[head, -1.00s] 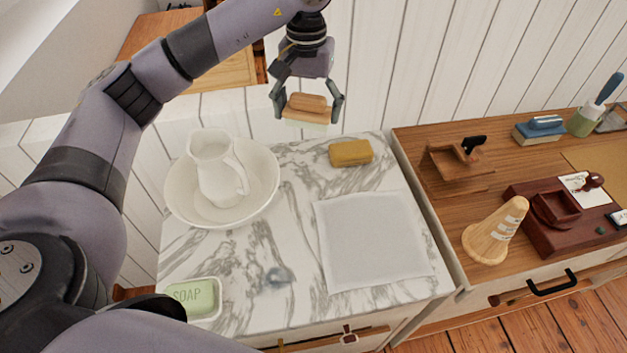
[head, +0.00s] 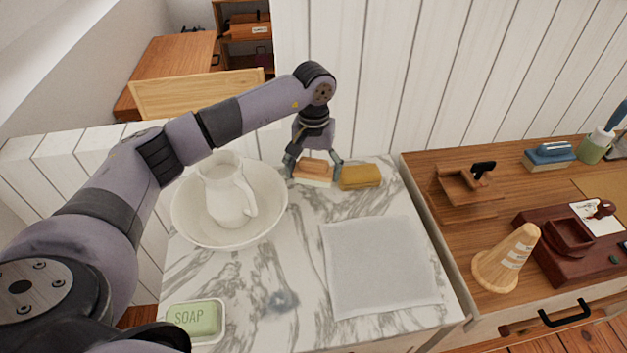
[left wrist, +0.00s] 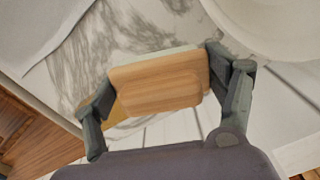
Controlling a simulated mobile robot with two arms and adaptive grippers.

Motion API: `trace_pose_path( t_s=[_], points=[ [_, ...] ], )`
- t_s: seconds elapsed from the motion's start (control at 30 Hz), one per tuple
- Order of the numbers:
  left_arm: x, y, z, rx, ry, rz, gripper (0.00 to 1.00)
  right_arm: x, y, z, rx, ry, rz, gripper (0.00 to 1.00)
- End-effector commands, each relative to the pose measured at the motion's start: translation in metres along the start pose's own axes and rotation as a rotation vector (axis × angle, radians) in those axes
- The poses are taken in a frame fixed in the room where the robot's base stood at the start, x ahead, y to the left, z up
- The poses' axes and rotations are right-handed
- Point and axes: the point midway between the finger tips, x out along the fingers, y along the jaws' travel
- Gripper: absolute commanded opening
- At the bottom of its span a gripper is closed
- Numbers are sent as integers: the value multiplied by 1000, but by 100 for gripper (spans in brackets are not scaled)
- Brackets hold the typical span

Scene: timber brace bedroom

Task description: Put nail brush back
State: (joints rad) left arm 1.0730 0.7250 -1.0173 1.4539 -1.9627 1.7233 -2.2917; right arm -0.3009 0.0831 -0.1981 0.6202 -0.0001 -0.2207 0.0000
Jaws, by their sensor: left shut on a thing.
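The nail brush (head: 313,172) has a wooden back with a raised grip and a pale bristle side facing down. My left gripper (head: 314,170) is shut on it, with one finger at each end. It is at the back of the marble top, just left of the yellow sponge (head: 360,177). I cannot tell whether the bristles touch the marble. In the left wrist view the brush (left wrist: 160,82) sits between the two fingers, wooden back toward the camera. My right gripper is not in view.
A white pitcher (head: 228,192) stands in a basin (head: 187,220) left of the brush. A pale cloth (head: 378,265) lies in front of the sponge. A soap dish (head: 207,335) is at front left. A wooden cabinet (head: 450,235) with several items stands to the right.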

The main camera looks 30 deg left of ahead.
Motion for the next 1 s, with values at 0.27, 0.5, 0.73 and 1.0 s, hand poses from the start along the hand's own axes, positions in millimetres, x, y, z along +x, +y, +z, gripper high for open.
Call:
trace_pose_path(
  t_s=[0.27,0.5,0.73,1.0],
  points=[
    [30,0,1,0,-4,-1,56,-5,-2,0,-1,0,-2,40],
    [45,0,0,1,2,1,56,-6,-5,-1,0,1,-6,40],
    [49,0,0,1,1,0,56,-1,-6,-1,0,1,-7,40],
    [48,0,0,1,0,0,94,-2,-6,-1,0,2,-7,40]
  ],
)
